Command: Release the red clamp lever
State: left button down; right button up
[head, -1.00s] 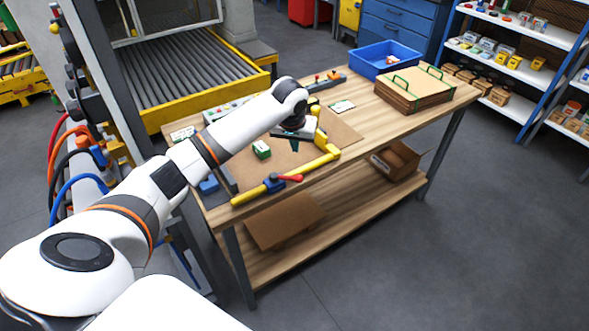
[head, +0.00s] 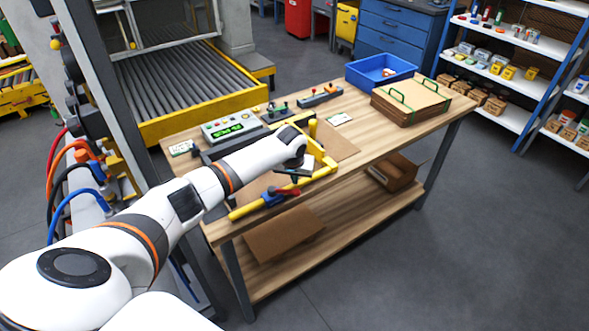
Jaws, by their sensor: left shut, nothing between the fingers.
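The red clamp lever (head: 288,191) lies along the yellow bar (head: 243,210) at the front edge of the workbench, pointing right from a blue clamp body (head: 271,197). My left gripper (head: 291,176) is shut and empty, its dark fingers just behind and above the lever. I cannot tell whether they touch it. My left forearm and wrist hide part of the brown board (head: 338,145) and the fixture behind the bar. My right gripper is not in view.
A yellow post (head: 313,128) stands behind the bar's right part. A control box with a green display (head: 236,129) sits at the back left. Strapped cardboard sheets (head: 410,103) and a blue bin (head: 380,70) occupy the right end of the workbench (head: 372,140).

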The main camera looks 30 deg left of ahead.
aim_at(284, 191)
pick_arm(q)
jog(key=s, duration=0.1)
jog(key=s+d+r+p, duration=0.1)
jog(key=shift+s+r, duration=0.1)
jog(key=shift+s, duration=0.3)
jog(key=shift+s+d+p, duration=0.15)
jog(key=shift+s+p, duration=0.15)
jog(key=shift+s, duration=0.05)
jog(key=shift+s+d+m+p, duration=0.1)
jog(key=shift+m+p, duration=0.25)
jog(key=shift+m, duration=0.05)
